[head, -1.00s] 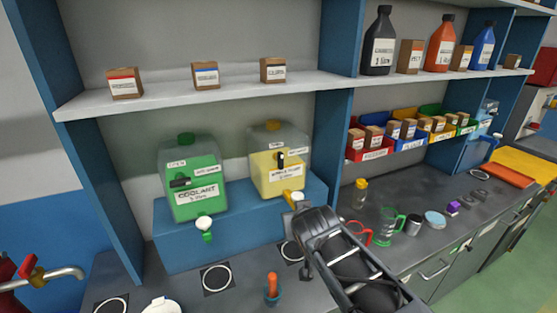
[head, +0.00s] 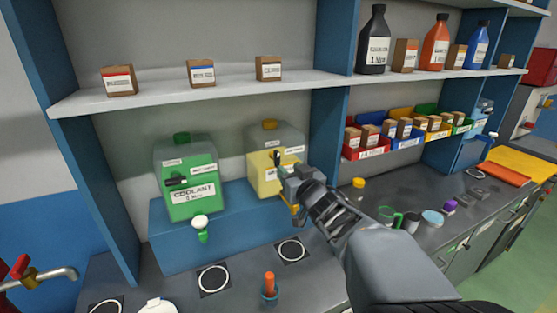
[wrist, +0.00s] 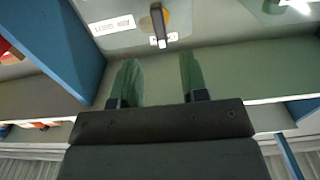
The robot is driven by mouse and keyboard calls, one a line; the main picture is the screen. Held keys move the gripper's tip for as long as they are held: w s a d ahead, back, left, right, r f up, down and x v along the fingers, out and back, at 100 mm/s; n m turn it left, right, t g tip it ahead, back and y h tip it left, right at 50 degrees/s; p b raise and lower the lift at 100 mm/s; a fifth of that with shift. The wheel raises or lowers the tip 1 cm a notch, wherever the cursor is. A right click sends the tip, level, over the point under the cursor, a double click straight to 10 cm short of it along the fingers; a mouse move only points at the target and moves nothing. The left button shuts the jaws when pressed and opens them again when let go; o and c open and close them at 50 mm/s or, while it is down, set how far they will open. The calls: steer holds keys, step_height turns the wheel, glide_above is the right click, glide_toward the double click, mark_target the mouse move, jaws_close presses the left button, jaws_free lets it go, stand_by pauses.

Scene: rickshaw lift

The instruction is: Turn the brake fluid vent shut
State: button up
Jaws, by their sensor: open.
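The brake fluid jug (head: 262,183), with yellow fluid and a yellow cap, stands on the blue ledge beside the coolant jug. Its vent (head: 277,157) is a small dark lever on the front, standing upright. In the wrist view the vent lever (wrist: 158,24) shows against an orange disc, with a pale tip. My gripper (head: 288,174) is close in front of the jug, at its right side. In the wrist view my gripper (wrist: 158,65) is open and empty, its green fingers apart. The lever lies beyond the gap between the fingertips. I see no contact.
The green coolant jug (head: 190,195) stands to the left, its own lever level. The blue ledge (head: 175,250) carries both jugs. A white shelf (head: 230,88) runs above, and a blue divider (head: 328,130) stands right of the brake fluid jug. An orange-handled tool (head: 269,285) stands on the bench.

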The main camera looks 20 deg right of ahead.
mark_target(279, 159)
steer(key=w+p, duration=0.1)
steer(key=w, duration=0.6)
steer(key=shift+w, duration=0.4)
jaws_close()
